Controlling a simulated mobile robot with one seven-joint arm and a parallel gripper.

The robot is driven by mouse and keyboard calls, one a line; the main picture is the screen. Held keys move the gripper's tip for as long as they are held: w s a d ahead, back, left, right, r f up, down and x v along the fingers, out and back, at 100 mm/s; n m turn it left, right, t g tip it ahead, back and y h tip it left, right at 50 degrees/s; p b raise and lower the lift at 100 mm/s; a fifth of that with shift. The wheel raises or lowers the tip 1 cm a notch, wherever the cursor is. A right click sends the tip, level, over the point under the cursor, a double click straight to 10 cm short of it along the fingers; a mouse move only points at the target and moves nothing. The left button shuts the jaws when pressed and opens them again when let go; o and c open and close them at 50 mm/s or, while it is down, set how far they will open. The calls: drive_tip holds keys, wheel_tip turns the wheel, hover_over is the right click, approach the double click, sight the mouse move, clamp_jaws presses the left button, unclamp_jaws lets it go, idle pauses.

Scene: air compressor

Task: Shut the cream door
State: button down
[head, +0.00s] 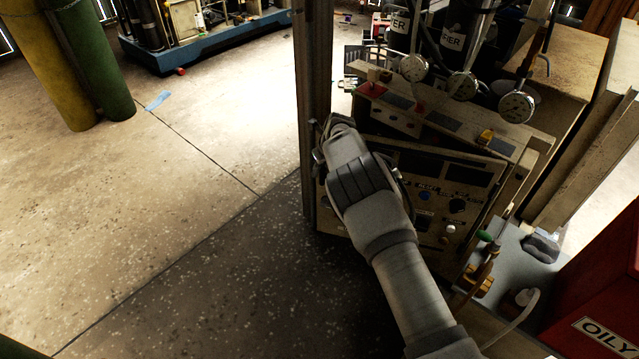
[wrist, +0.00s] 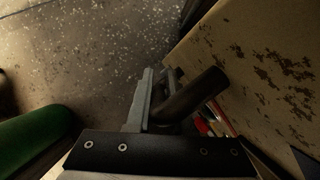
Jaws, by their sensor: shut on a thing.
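The cream door (head: 440,185) carries switches, knobs and dark displays on its face. It stands at an angle to the cream cabinet (head: 440,110) behind it, with a gap along its top. My gripper (head: 320,155) is at the door's left edge, with its fingertips mostly hidden by my wrist. In the wrist view my gripper (wrist: 150,100) is shut on a dark round handle (wrist: 193,94). A worn cream surface (wrist: 250,65) lies right beside the handle there; I take it to be the door.
A dark upright post (head: 313,90) stands just left of the door. Gauges (head: 463,86) hang above the cabinet. A red bin (head: 605,290) is at the lower right. Green and yellow cylinders (head: 90,60) stand far left. The floor (head: 190,220) between is clear.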

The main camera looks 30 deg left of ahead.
drive_tip(key=shift+w+d+b, duration=0.1)
drive_tip(key=shift+w+b, duration=0.5)
drive_tip(key=shift+w, duration=0.3)
drive_tip(key=c, duration=0.8)
unclamp_jaws()
drive_tip(key=shift+r, duration=0.1)
drive_tip(key=shift+s+d+r, duration=0.1)
drive_tip(key=shift+s+r, duration=0.05)
drive_tip(key=shift+r, duration=0.45)
drive_tip(key=p+v, duration=0.3)
drive_tip(key=v, duration=1.3)
